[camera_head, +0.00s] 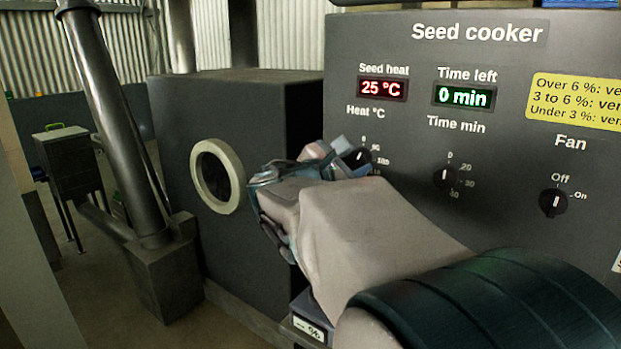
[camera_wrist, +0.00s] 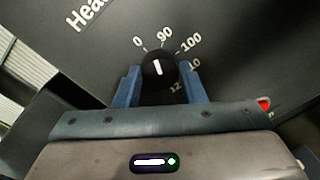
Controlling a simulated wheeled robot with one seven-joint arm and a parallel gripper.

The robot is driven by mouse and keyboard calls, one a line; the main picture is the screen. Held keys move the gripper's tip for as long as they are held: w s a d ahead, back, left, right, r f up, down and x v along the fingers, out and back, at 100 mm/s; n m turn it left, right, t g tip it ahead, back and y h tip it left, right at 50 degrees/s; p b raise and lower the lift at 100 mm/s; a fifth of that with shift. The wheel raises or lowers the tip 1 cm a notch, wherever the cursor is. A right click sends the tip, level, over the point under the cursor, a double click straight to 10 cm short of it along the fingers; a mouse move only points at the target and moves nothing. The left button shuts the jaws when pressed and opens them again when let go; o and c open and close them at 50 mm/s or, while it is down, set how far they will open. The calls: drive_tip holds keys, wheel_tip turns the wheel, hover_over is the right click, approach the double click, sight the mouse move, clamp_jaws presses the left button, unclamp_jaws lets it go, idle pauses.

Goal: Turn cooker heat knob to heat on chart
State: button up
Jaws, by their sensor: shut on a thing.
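The heat knob (camera_wrist: 158,70) is a round black dial with a white pointer line. In the wrist view the pointer aims up and slightly left, between the 0 and 90 marks. My gripper (camera_wrist: 161,78) has its blue fingers shut on the knob from both sides. In the head view my gripper (camera_head: 345,152) hides part of the heat scale, and the knob (camera_head: 358,158) shows just past the fingers. The seed cooker panel (camera_head: 480,80) has a red seed heat display (camera_head: 382,89) reading 25 °C. A yellow chart (camera_head: 575,100) is cut off at the right edge.
The time knob (camera_head: 444,177) and the fan knob (camera_head: 553,202) are to the right of my gripper. The green time display (camera_head: 464,96) reads 0 min. A dark box with a pale round ring (camera_head: 232,180) stands on the left, beside a slanted metal pipe (camera_head: 115,120).

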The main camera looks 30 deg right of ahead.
drive_tip(key=m+b, duration=0.3)
drive_tip(key=b, duration=0.1)
drive_tip(key=shift+f, duration=0.15)
drive_tip(key=shift+m+b, duration=0.6)
drive_tip(key=shift+b, duration=0.1)
drive_tip(key=shift+r, duration=0.2)
drive_tip(key=o, duration=1)
drive_tip(key=shift+a, duration=0.1)
drive_tip(key=v, duration=1.3)
drive_tip(key=shift+s+a+r, duration=0.15)
drive_tip(key=shift+s+a, duration=0.1)
drive_tip(key=shift+a, duration=0.05)
